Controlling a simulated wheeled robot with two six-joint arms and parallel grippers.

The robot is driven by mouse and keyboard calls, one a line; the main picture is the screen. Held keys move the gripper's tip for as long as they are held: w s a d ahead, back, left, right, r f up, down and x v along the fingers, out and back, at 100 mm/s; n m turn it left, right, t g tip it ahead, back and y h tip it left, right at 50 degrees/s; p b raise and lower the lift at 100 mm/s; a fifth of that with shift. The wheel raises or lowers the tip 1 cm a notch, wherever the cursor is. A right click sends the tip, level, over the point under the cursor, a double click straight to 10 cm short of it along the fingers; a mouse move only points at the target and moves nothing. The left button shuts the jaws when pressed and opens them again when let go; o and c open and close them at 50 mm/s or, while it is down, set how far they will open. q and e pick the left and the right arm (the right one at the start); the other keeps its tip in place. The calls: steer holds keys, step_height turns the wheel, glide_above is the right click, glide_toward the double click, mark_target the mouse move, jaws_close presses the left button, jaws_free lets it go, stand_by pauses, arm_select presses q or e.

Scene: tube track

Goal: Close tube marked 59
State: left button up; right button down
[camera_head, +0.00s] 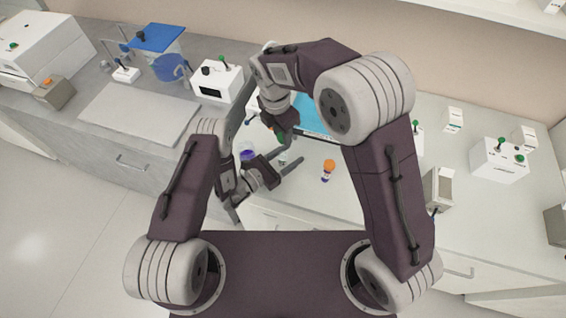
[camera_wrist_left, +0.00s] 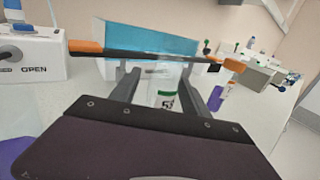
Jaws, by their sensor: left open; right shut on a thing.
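A clear tube with a white label and a green band (camera_wrist_left: 166,96) stands upright between the two fingers in the left wrist view. Its printed number is too small to read surely. My left gripper (camera_head: 290,162) is open, with its fingers on either side of the tube and a gap to it. My right gripper (camera_head: 283,136) is above the tube, pointing down and shut on a small green thing, which looks like a cap and is mostly hidden by the fingers.
An orange-capped purple tube (camera_head: 328,170) stands to the right; it also shows in the left wrist view (camera_wrist_left: 222,94). A white box (camera_head: 215,82) stands at the back left.

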arm_select(q)
jaws_close()
stand_by(1.4)
